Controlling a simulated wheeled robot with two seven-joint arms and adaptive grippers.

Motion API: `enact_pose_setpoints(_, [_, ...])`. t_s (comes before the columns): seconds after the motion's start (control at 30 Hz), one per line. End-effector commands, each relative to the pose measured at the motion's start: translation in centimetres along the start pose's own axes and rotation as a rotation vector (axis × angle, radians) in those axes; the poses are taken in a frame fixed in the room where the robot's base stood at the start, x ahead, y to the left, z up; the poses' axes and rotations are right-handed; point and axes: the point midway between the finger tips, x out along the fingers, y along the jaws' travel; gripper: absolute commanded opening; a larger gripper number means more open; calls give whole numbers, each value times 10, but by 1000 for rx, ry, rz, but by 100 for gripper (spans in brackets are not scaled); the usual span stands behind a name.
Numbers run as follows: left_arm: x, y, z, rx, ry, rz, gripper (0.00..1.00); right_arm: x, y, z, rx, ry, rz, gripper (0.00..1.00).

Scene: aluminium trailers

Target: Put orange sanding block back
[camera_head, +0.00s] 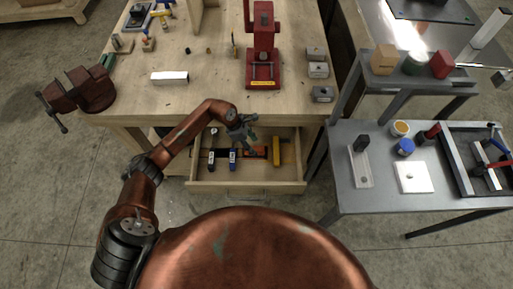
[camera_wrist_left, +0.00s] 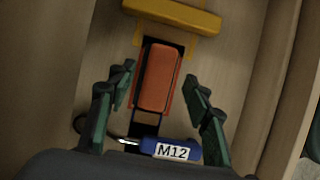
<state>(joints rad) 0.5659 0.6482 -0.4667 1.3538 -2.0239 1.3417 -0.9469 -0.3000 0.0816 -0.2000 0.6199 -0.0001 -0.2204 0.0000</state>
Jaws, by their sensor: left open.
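The orange sanding block (camera_wrist_left: 158,78) lies in the open drawer (camera_head: 246,187), on a dark strip with an orange outline around it. In the head view the block (camera_head: 257,152) is partly hidden by my left gripper (camera_head: 250,147). In the left wrist view my left gripper (camera_wrist_left: 158,95) is open, with its green fingers on either side of the block and apart from it. My right gripper is not in view.
A blue tool marked M12 (camera_wrist_left: 170,148) lies close to the block, and a yellow bar (camera_head: 277,152) lies beyond it. A red vise (camera_head: 78,90) and a red press (camera_head: 263,50) stand on the wooden bench. A grey table (camera_head: 385,197) with several items stands at right.

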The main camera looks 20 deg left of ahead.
Motion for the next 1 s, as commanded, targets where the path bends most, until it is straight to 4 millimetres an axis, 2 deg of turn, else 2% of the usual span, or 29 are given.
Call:
enact_pose_setpoints(0.03, [-14,2,0,2,3,5,46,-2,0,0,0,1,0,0])
enact_pose_setpoints(0.2, [-48,1,-1,1,3,3,46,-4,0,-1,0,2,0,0])
enact_pose_setpoints(0.4, [-72,0,0,1,1,1,46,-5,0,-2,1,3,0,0])
enact_pose_setpoints(0.57, [-79,0,0,-1,0,0,46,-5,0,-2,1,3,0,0])
enact_pose_setpoints(1.0, [-79,-1,0,-5,-8,1,46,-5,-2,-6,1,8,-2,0])
